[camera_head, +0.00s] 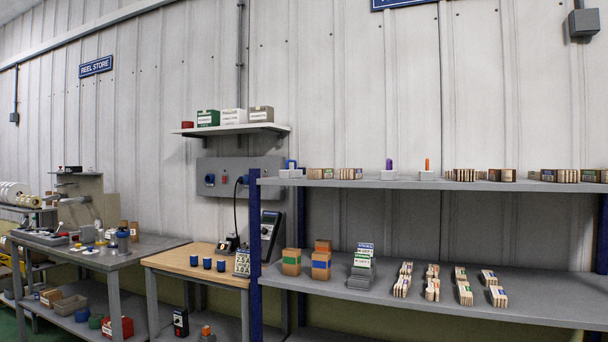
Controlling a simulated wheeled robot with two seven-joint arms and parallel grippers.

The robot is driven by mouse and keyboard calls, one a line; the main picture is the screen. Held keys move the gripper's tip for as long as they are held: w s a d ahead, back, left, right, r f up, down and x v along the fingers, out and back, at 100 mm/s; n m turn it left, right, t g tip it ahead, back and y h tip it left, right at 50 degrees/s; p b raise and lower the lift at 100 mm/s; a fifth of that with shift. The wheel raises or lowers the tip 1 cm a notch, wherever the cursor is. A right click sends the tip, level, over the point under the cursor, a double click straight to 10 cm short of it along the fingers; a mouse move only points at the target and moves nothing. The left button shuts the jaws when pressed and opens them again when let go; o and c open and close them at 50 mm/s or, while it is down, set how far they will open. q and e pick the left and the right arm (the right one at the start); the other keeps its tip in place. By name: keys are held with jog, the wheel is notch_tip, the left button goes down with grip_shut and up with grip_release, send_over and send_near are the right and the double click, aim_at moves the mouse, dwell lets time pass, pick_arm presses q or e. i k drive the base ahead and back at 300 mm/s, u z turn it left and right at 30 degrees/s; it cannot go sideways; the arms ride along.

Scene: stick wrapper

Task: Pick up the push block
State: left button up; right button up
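Neither of my grippers shows in the head view. I cannot tell for sure which item is the push block. Tan-orange blocks stand on the lower grey shelf: one with a green band (291,262) and one with a blue band (321,265). On the upper shelf, a purple upright piece (389,165) and an orange upright piece (427,165) stand on small white bases. A blue piece (291,164) sits on a white base at the upper shelf's left end.
A grey workbench (155,243) at left carries tools and a machine. A wood-topped table (185,262) holds several dark blue cups (207,263). Stick bundles (464,286) line the lower shelf. A blue post (255,250) stands at the shelf's left end.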

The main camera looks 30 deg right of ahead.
aim_at(389, 174)
jog(key=u, duration=0.05)
jog(key=i, duration=1.15)
jog(key=z, duration=1.2)
jog(key=i, duration=0.7)
jog(key=z, duration=0.7)
